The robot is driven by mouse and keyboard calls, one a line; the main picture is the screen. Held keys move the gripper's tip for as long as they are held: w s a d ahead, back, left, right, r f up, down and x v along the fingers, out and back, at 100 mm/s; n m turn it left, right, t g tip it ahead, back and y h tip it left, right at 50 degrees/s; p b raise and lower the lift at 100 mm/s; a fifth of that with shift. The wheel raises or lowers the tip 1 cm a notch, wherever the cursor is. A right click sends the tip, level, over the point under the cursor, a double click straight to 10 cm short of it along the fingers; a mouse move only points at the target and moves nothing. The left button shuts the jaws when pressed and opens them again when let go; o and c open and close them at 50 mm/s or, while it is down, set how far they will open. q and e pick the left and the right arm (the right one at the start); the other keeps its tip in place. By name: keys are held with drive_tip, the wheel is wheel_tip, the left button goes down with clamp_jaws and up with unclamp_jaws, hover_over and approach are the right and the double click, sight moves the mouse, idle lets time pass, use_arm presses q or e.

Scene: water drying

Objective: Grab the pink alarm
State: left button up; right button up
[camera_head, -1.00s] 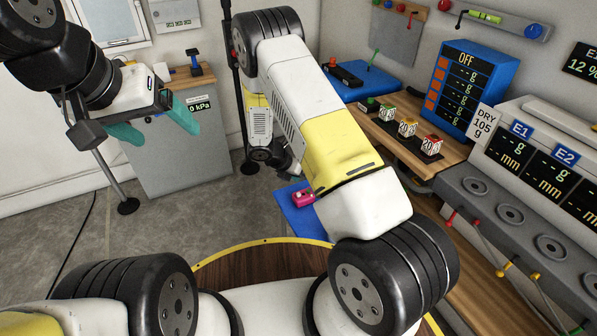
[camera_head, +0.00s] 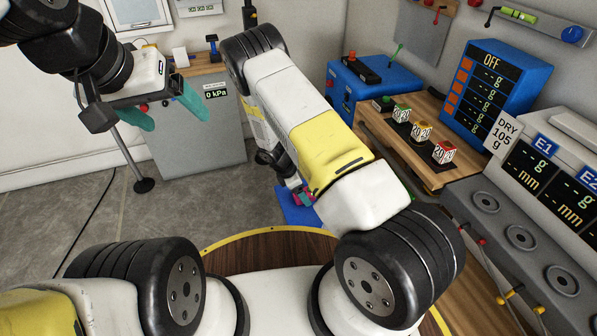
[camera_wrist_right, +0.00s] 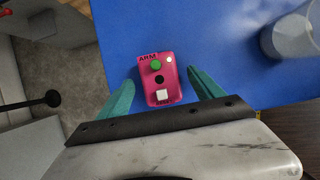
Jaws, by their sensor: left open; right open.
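The pink alarm (camera_wrist_right: 160,79) is a small pink box with a green button, a black button and a white square on its top. In the right wrist view it lies on a blue surface (camera_wrist_right: 215,50), near its left edge. My right gripper (camera_wrist_right: 164,82) is open, with one teal finger on each side of the alarm; I cannot tell whether they touch it. In the head view my right arm hides most of the alarm, and a bit of pink shows on the blue surface (camera_head: 296,212). My left gripper (camera_head: 165,106) is open and empty at the upper left.
A clear cup (camera_wrist_right: 290,38) stands on the blue surface to the right of the alarm. A grey cabinet (camera_head: 185,140) stands at the back left. A wooden bench with small numbered cubes (camera_head: 421,131) and a blue display box (camera_head: 495,90) are at the right. Grey floor (camera_head: 225,205) lies open.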

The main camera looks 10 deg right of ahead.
drive_tip(key=shift+d+f, duration=0.15)
drive_tip(key=shift+f, duration=0.3)
drive_tip(key=shift+c, duration=0.3)
drive_tip(key=c, duration=1.5)
drive_tip(key=shift+r, duration=0.1)
drive_tip(key=shift+c, duration=0.2)
